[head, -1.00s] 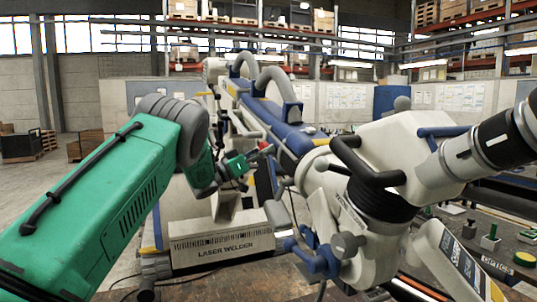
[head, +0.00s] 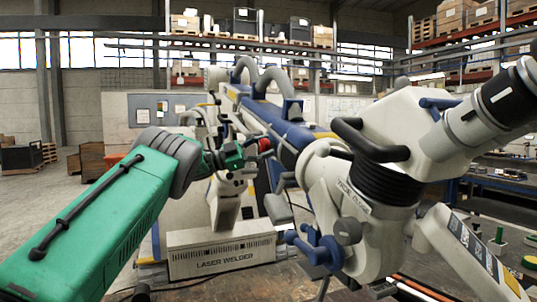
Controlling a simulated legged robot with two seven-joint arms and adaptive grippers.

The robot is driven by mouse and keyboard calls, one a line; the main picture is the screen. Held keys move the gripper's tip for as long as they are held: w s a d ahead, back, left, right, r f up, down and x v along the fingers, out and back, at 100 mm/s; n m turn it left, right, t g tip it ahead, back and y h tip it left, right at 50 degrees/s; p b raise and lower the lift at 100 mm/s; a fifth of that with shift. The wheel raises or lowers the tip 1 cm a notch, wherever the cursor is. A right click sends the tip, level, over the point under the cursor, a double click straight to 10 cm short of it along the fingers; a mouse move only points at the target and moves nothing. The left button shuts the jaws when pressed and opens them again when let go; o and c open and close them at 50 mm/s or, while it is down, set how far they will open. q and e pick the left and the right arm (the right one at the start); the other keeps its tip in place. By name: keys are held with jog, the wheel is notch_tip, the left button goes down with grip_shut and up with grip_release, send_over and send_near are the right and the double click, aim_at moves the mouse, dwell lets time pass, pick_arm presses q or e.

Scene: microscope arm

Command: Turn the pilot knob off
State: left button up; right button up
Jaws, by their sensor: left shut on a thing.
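My left arm comes in from the left, and its small green-and-dark gripper (head: 256,148) reaches to the blue-and-white microscope arm (head: 292,137). The gripper is shut on a small red knob (head: 265,144) at its fingertips. The knob stands out near the side of the blue beam; its exact turn angle is too small to read. The fingers partly hide the knob's near side. My right gripper is not in view.
The white microscope head (head: 400,130) with black handles and eyepiece fills the right. A white box marked LASER WELDER (head: 222,254) stands below the gripper. A workbench (head: 500,178) with small green items lies at the right. Open floor lies at the left.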

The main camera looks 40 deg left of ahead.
pick_arm(q)
jog(key=m, duration=0.1)
jog(key=m+g, duration=0.1)
jog(key=m, duration=0.1)
jog(key=shift+s+a+f, duration=0.1)
jog(key=shift+a+f, duration=0.1)
jog(key=shift+m+g+p, duration=0.35)
jog(key=shift+m+g, duration=0.65)
jog(key=shift+m, duration=1.2)
jog(key=shift+f, duration=0.1)
jog(key=o, duration=1.1)
jog(key=shift+o, duration=0.3)
jog(key=shift+s+a+r, duration=0.2)
jog(key=shift+s, duration=0.15)
jog(key=shift+w+a+f, duration=0.1)
